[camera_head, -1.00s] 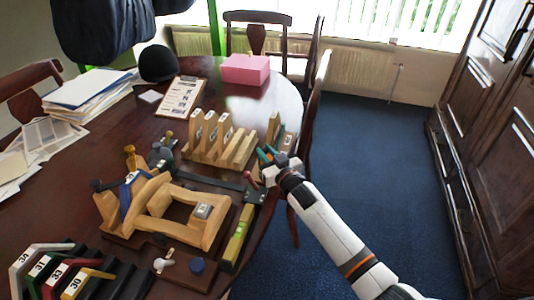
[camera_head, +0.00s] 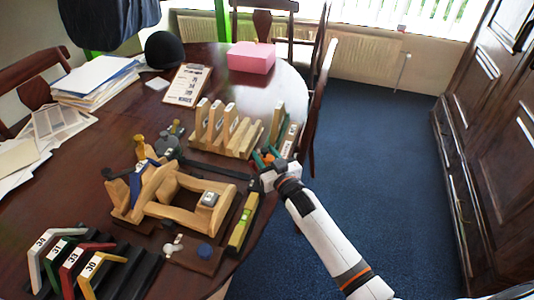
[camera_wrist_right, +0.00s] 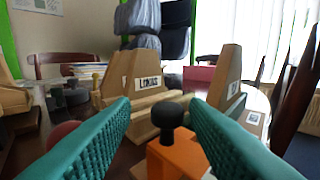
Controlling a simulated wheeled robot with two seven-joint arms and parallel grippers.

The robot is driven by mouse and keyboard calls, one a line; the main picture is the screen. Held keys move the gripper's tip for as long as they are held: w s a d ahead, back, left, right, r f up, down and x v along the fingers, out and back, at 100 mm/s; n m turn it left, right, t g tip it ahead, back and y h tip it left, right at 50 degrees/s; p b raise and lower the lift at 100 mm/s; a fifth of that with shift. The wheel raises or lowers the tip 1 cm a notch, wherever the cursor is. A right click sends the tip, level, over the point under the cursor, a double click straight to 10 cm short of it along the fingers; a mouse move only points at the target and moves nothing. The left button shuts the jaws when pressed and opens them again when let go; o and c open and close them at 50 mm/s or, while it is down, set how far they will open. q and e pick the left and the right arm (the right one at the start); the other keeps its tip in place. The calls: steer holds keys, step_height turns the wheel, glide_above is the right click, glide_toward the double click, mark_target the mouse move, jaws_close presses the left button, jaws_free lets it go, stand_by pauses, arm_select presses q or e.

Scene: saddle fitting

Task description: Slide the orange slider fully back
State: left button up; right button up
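The orange slider (camera_wrist_right: 180,158) with an upright black knob (camera_wrist_right: 171,117) shows in the right wrist view, between and a little beyond my fingers. My right gripper (camera_wrist_right: 160,135) is open, with teal ribbed fingers on either side of the knob and visible gaps to it. In the head view my right gripper (camera_head: 266,156) is over the right end of the dark rail beside the wooden frame (camera_head: 165,207). There it hides most of the slider. My left gripper is not in view.
A wooden rack of upright blocks (camera_head: 228,138) stands just beyond my right gripper. A red ball (camera_wrist_right: 62,133) sits behind the left finger in the wrist view. Numbered coloured angle pieces (camera_head: 75,262) stand front left.

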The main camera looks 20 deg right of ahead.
steer(key=shift+d, duration=0.1)
steer(key=shift+s+d, duration=0.1)
steer(key=shift+s, duration=0.15)
steer(key=s+d, duration=0.2)
steer(key=s, duration=0.9)
steer(key=shift+s, duration=0.1)
